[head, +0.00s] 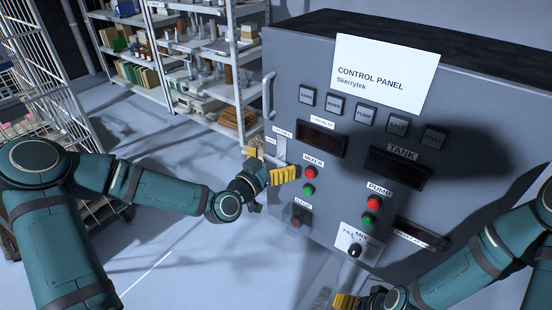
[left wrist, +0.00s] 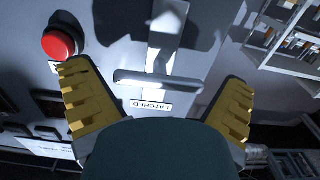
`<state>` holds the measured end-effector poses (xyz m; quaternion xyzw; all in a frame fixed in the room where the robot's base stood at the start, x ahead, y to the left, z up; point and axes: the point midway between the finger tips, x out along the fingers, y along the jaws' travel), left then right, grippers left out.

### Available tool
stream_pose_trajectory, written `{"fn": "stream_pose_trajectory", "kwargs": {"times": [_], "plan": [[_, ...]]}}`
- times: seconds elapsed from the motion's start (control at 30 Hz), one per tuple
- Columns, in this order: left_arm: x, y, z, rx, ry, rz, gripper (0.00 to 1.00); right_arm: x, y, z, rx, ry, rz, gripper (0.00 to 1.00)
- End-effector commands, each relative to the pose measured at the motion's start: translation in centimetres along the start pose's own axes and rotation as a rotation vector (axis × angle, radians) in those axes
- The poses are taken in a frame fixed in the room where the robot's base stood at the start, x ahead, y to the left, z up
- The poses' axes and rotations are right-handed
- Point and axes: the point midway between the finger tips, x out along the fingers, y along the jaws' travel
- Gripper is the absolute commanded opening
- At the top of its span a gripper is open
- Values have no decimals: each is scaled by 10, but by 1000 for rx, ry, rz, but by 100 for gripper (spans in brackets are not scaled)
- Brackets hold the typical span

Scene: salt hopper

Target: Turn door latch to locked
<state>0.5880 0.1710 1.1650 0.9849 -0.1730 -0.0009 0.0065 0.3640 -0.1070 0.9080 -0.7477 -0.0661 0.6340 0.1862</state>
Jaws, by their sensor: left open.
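The door latch is a pale handle bar (left wrist: 157,82) on a light upright plate (left wrist: 165,42) in the left wrist view. The bar lies crosswise to the plate, beside a label reading LATCHED (left wrist: 152,105), which appears upside down. In the head view the latch plate (head: 281,148) shows at the left edge of the grey control panel, partly hidden by my gripper. My left gripper (head: 268,165) is open, its yellow fingers on either side of the bar with gaps visible. My right gripper (head: 358,300) is low at the bottom edge, partly cut off.
The control panel (head: 330,75) has a red button (head: 310,172) close to the left gripper, a green one below it, and more buttons and a knob (head: 355,250) to the right. A vertical door handle (head: 268,95) is above. Shelves (head: 195,90) and a wire cage (head: 50,70) stand behind.

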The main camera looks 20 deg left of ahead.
Motion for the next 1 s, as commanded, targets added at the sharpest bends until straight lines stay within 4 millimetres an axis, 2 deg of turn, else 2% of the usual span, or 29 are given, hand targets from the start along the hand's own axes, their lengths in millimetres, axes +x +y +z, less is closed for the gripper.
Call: {"fn": "stream_pose_trajectory", "kwargs": {"times": [0.07,0.2,0.67,1.0], "plan": [[0,0,0,0,0,0,96,0,0,0,0,0,0,84],[0,0,0,0,0,0,47,0,0,0,0,0,0,84],[0,0,0,-77,0,1,46,3,1,0,0,0,1,84],[0,0,0,-344,1,1,46,11,4,1,0,1,2,84]]}}
